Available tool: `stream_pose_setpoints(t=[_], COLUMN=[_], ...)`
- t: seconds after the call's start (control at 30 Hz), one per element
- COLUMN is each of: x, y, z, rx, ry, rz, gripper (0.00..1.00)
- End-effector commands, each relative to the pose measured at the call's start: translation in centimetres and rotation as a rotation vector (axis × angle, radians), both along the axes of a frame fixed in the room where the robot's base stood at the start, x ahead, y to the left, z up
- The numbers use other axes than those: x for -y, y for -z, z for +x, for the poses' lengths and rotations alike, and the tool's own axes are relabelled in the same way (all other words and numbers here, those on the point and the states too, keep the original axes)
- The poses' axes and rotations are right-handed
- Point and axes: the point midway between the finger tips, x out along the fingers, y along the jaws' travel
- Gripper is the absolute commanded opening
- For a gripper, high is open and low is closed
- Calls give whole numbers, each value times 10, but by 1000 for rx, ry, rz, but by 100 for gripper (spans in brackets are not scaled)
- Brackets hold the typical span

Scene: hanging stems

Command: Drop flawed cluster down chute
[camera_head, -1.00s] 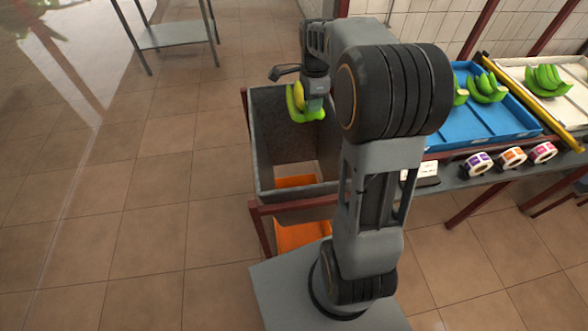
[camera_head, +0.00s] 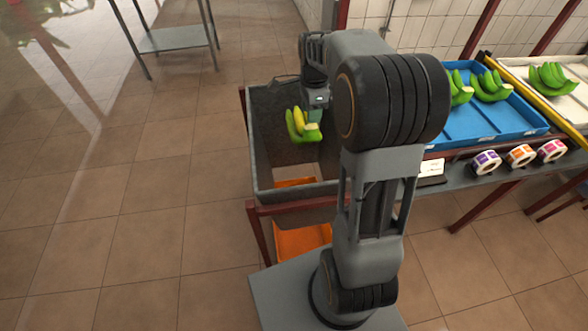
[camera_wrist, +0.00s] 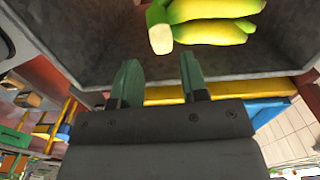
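The banana cluster (camera_head: 302,131), green with one yellow finger, is inside the grey chute (camera_head: 254,150), below my gripper (camera_head: 315,113). In the wrist view the cluster (camera_wrist: 212,22) shows its pale cut crown and yellow-green fingers just beyond my gripper's fingertips (camera_wrist: 160,72). The two green-grey fingers are spread apart with nothing between them, so my gripper is open and empty. The cluster looks clear of the fingers. Whether it touches the chute wall cannot be told.
Orange surfaces (camera_head: 300,241) show under the chute. To the right, a blue tray (camera_head: 480,127) and a white tray (camera_head: 570,108) hold green banana clusters. Several label rolls (camera_head: 519,155) stand on the table's front edge. A grey side table (camera_head: 175,38) stands at the back left.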

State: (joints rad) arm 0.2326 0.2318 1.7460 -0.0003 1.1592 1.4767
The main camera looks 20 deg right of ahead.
Motion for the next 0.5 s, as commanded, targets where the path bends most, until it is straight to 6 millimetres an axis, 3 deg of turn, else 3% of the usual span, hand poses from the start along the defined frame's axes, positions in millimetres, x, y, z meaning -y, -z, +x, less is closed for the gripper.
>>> stream_pose_setpoints(t=[0.2,0.5], x=[0,0], y=[1,-1], z=[0,-1], rx=[-3,-7], ry=[0,0], rz=[0,2], gripper=[61,61])
